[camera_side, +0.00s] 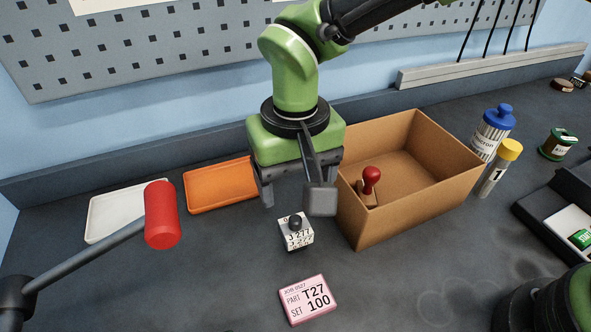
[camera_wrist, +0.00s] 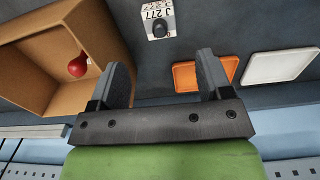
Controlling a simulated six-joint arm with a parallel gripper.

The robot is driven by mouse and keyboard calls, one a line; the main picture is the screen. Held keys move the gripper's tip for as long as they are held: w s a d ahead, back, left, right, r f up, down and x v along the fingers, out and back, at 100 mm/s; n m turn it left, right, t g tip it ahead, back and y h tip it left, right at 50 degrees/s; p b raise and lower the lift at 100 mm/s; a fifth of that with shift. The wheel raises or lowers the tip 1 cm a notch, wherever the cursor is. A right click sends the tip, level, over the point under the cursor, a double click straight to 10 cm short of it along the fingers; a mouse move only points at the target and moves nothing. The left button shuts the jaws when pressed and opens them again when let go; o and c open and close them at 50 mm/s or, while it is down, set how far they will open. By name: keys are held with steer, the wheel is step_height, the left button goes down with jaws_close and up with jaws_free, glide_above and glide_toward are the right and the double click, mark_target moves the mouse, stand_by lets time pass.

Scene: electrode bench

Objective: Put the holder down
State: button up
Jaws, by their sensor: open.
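A small white block (camera_side: 298,241) with a black knob on top and "J 277" printed on it stands upright on the dark bench. It is likely the holder. In the wrist view the block (camera_wrist: 154,30) shows at the top, beyond the fingertips. My gripper (camera_side: 293,199) is open and empty, above and slightly behind the block in the side view. Neither finger touches the block.
An open cardboard box (camera_side: 425,190) stands close right of my gripper, with a red-knobbed stamp (camera_side: 371,180) inside. Orange (camera_side: 222,184) and white (camera_side: 110,211) trays lie left. A pink card (camera_side: 307,300) lies in front. A red-ended rod (camera_side: 162,214) reaches in from the left.

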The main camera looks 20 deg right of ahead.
steer(key=shift+d+r, duration=0.1)
steer(key=shift+r, duration=0.7)
steer(key=s+d+r+m+t+y, duration=0.2)
steer(key=d+r, duration=1)
steer(key=r, duration=0.1)
steer(key=s+d+r+m+t, duration=0.1)
steer(key=s+d+r+t, duration=0.1)
steer(key=s+d, duration=0.3)
steer(key=s+d+r+m+t, duration=0.1)
steer(key=s+d+t, duration=0.2)
steer(key=s+d, duration=0.3)
steer(key=shift+s+r, duration=0.35)
steer(key=shift+s, duration=0.9)
